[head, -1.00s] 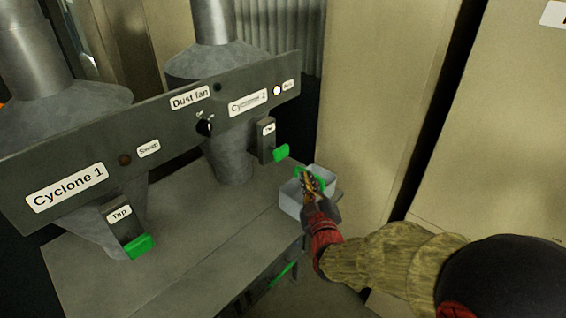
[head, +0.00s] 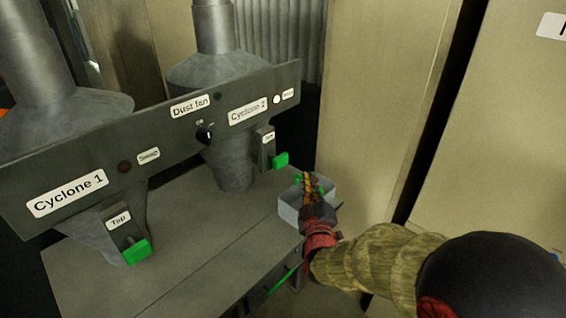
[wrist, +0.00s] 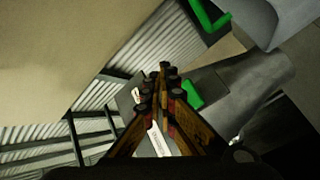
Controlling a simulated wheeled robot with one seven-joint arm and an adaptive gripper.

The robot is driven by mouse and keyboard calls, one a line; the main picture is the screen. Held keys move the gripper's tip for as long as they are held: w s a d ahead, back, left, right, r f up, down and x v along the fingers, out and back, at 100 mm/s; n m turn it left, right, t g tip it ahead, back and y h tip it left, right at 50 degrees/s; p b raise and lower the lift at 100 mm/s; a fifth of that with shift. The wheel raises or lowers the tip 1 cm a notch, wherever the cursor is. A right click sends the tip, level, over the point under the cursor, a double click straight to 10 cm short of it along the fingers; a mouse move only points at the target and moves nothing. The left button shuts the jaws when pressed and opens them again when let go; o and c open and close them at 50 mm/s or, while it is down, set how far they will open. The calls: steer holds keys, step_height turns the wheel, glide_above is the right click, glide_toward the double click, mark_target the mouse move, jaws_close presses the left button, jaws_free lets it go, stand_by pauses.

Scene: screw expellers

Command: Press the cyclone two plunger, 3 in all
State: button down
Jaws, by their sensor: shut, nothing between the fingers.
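The cyclone two plunger is a green block (head: 280,160) at the foot of the bracket labelled Tap, below the Cyclone 2 label (head: 248,111) on the dark panel. My gripper (head: 311,178) is shut and empty, to the right of and below the plunger in the head view, over the grey tub (head: 288,213). In the wrist view the shut fingers (wrist: 165,80) point away from the camera, and a green block (wrist: 193,94), likely this plunger, shows just right of them. I see no clear contact.
The tub stands at the bench's right end; my gripper hides part of it. A second green plunger (head: 137,251) sits under Cyclone 1 at the left. A lit lamp (head: 276,99) is at the panel's right end. Tall beige cabinets (head: 375,100) stand at the right.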

mark_target(286, 162)
steer(key=w+a, duration=0.4)
steer(key=a, duration=0.1)
steer(key=shift+w+a, duration=0.1)
steer(key=shift+a, duration=0.1)
stand_by(1.5)
steer(key=shift+w+a+b, duration=0.15)
steer(key=shift+a+b, duration=0.1)
steer(key=shift+b, duration=0.05)
steer(key=shift+w+a, duration=0.75)
steer(key=shift+a, duration=0.15)
stand_by(1.6)
steer(key=shift+s+d+r, duration=0.1)
steer(key=shift+s+d+b, duration=0.5)
steer(key=shift+s+d, duration=0.4)
steer(key=shift+d, duration=0.25)
steer(key=shift+s+d+b, duration=0.2)
steer(key=shift+s+d, duration=0.6)
steer(key=shift+d, duration=0.2)
steer(key=shift+s+d+b, duration=0.15)
steer(key=shift+s+d, duration=0.6)
steer(key=shift+d, duration=0.2)
